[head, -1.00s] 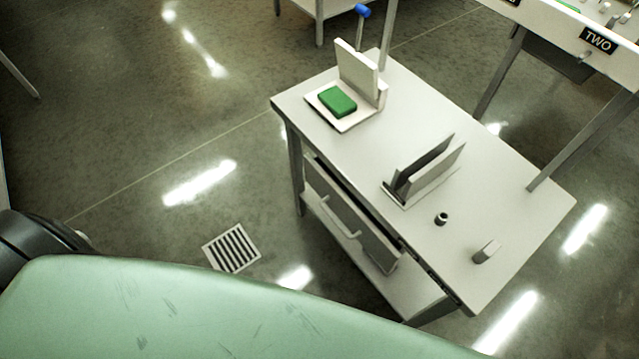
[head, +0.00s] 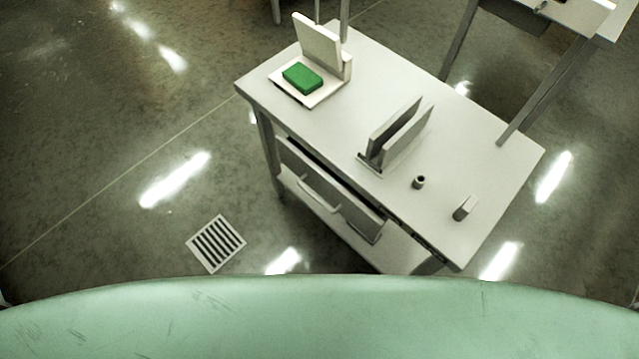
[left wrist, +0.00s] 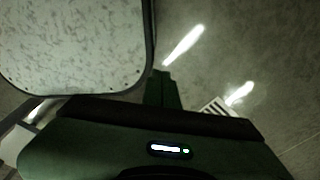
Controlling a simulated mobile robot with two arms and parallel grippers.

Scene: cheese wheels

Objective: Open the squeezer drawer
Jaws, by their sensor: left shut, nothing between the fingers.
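The drawer (head: 345,212) is under the top of a light grey table (head: 385,85) in the head view. Its front is a grey panel with a pale bar handle (head: 318,201). A dark gap shows between the panel's upper edge and the tabletop; I cannot tell how far the drawer stands out. My left gripper (left wrist: 162,74) shows only in the left wrist view, its dark green fingers shut and empty above the floor, away from the drawer. My right gripper is in neither view.
On the tabletop are a pale stand with a green block (head: 302,77), two upright plates (head: 400,135), a small dark cylinder (head: 418,182) and a small grey block (head: 465,208). A floor grate (head: 216,244) lies left of the table. Open floor surrounds it.

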